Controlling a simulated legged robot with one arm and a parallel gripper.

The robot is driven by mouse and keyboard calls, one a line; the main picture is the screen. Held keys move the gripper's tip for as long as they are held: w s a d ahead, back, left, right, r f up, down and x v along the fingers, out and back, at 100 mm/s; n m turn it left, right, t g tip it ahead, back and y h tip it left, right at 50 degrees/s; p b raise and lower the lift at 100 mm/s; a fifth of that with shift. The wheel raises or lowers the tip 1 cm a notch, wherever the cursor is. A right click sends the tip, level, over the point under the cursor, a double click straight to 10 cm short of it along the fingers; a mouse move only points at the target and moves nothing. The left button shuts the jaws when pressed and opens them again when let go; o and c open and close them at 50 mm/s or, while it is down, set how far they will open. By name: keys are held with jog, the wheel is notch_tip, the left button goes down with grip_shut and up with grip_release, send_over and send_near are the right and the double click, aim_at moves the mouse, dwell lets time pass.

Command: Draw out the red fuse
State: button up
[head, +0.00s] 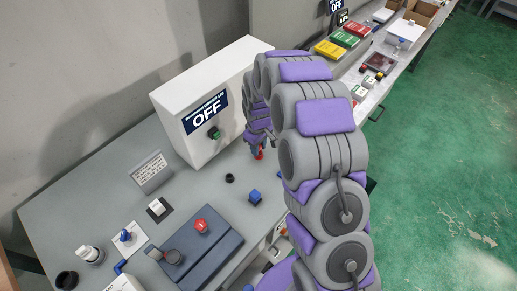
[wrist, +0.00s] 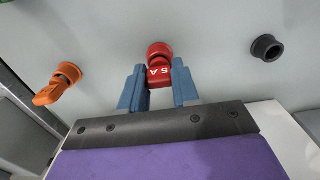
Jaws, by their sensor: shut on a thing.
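The red fuse (wrist: 159,74), with white lettering that reads like 5A, is between the two blue fingers of my gripper (wrist: 159,70) in the wrist view. The fingers are shut on its sides. Its round red far end lies against or just over the grey surface; I cannot tell whether it is still seated. In the head view a small bit of the red fuse (head: 259,155) shows below my gripper (head: 258,146), beside the white OFF cabinet. My arm hides much of the area there.
The white cabinet (head: 210,100) stands close behind.

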grip_shut()
jog(key=shift+r, duration=0.15)
jog(key=shift+r+p, duration=1)
jog(key=shift+r, duration=1.85)
jog(key=shift+r, duration=0.1)
jog(key=shift+r+p, duration=0.35)
jog(key=shift+r, duration=0.85)
